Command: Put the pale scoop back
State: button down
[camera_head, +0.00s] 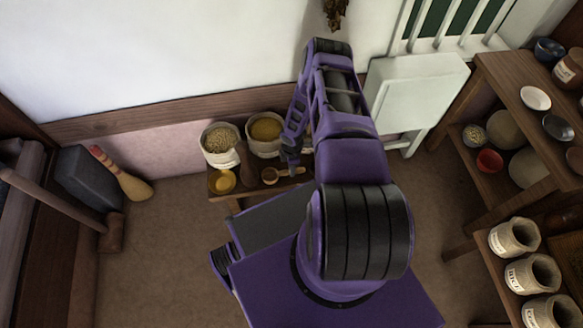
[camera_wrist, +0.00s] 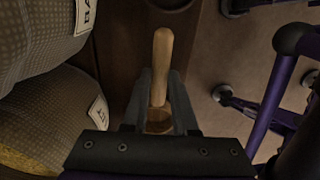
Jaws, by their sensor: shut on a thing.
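My gripper (camera_wrist: 160,90) is shut on the scoop, a dark finger on each side. In the head view my gripper (camera_head: 291,165) is partly hidden by my arm. I cannot tell whether the scoop touches the bench.
Two open sacks, one of pale grain (camera_head: 221,140) and one of yellow grain (camera_head: 265,130), stand at the back of the bench. Floor at left is partly clear.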

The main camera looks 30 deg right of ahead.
jog(key=c, duration=0.7)
grip_release()
jog(key=shift+r, duration=0.1)
notch_tip(320, 180, up, 12)
jog(key=shift+d+r+p, duration=0.1)
jog(key=shift+p, duration=1.1)
